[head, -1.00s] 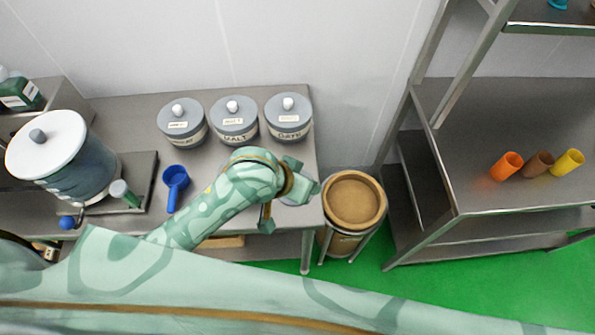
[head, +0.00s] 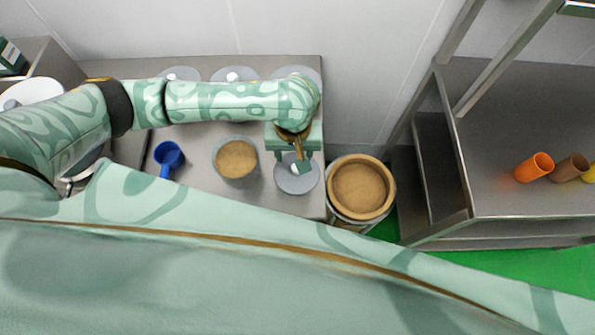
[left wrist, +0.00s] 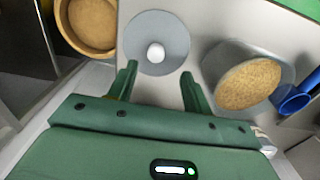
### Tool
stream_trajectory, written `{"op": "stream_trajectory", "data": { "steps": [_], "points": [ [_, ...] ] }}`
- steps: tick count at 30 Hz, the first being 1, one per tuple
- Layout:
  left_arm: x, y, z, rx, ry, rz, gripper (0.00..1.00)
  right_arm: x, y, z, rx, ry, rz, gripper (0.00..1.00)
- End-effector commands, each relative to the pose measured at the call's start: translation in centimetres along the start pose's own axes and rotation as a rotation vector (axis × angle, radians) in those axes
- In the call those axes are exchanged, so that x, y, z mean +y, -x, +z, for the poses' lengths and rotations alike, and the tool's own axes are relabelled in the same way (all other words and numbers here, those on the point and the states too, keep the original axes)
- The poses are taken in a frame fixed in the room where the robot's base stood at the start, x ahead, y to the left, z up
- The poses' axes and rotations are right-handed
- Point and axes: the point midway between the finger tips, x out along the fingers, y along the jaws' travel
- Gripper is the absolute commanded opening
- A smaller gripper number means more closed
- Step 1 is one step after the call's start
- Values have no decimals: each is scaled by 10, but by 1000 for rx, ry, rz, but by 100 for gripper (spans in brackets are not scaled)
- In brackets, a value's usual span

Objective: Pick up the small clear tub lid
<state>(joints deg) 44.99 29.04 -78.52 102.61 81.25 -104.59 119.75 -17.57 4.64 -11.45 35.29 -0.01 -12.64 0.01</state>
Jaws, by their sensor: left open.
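The small clear tub lid (head: 297,184) is a flat, greyish see-through disc with a pale round knob. It lies on the steel table near its right end, and in the left wrist view the lid (left wrist: 155,25) shows whole, just past the fingers. My left gripper (head: 292,160) points down over the lid and hides its far part in the head view. In the left wrist view the left gripper (left wrist: 158,72) is open, with nothing between its fingers. The gap to the lid's knob is hard to judge. My right gripper is not in view.
A clear tub of brown grains (head: 236,160) stands open, left of the lid. A blue scoop (head: 168,155) lies further left. Several grey lidded canisters (head: 235,75) line the wall. A brown-filled round bin (head: 360,190) stands off the table's right end, before a steel shelf (head: 520,120).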

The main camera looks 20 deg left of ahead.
Motion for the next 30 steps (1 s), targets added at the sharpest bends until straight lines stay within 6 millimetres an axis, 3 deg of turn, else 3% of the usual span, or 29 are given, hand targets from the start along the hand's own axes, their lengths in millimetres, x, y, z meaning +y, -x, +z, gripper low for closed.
{"op": "stream_trajectory", "data": {
  "steps": [1,8,16,23,29,30],
  "points": [
    [0,-10,1,-2,1,0,50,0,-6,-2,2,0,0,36],
    [2,-24,0,0,-1,2,50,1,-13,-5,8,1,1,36],
    [7,-67,-1,-1,-2,2,50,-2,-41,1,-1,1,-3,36],
    [7,-67,-1,2,-2,3,50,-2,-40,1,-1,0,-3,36],
    [7,-67,-1,2,-2,3,0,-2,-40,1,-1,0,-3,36],
    [7,-67,-1,2,-2,3,0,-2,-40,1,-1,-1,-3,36]
  ]
}}
